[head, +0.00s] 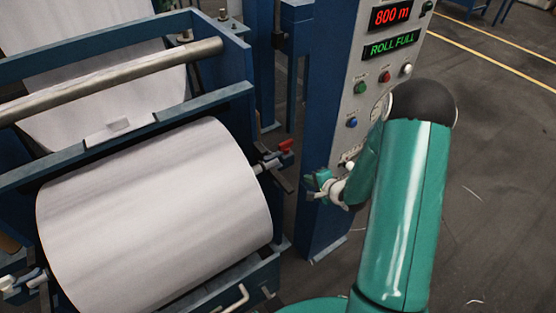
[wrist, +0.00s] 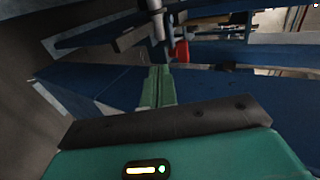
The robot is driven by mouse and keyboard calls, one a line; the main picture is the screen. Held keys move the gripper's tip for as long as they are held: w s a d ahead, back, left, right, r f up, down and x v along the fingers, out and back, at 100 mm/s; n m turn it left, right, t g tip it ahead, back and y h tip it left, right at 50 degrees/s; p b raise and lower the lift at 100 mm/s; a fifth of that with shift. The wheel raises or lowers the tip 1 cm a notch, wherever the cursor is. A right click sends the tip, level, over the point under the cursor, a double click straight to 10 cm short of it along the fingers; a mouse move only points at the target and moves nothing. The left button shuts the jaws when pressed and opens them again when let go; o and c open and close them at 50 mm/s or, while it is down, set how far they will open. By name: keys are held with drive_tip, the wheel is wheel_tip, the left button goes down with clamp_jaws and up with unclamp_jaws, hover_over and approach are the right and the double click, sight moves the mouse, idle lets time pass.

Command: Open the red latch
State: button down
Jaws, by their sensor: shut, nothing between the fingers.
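The red latch (head: 286,146) sits at the right end of the white roll's shaft, on the blue machine frame. In the wrist view the red latch (wrist: 181,51) shows just beyond the fingertips, slightly right of them. My gripper (head: 312,184) is right of and below the latch in the head view, apart from it. In the wrist view my gripper (wrist: 160,72) has its green fingers together, with nothing held, pointing towards the latch and the shaft end.
The large white roll (head: 150,210) lies in the blue frame at left. A control panel (head: 385,70) on a blue post stands close behind my arm, with lit displays reading "800 m" and "ROLL FULL". Open floor (head: 490,180) lies at right.

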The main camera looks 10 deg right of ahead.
approach(271, 159)
drive_tip(key=f, duration=0.2)
drive_tip(key=w+f, duration=0.1)
drive_tip(key=shift+f, duration=0.4)
drive_tip(key=w, duration=0.1)
drive_tip(key=w+a, duration=0.1)
drive_tip(key=w, duration=0.1)
drive_tip(key=shift+w+a+f, duration=0.15)
drive_tip(key=shift+w, duration=0.1)
drive_tip(key=shift+w+a, duration=0.1)
drive_tip(key=shift+w, duration=0.3)
drive_tip(key=shift+w+a, duration=0.1)
drive_tip(key=shift+w, duration=0.05)
drive_tip(key=shift+w+a, duration=0.25)
drive_tip(key=shift+a, duration=0.1)
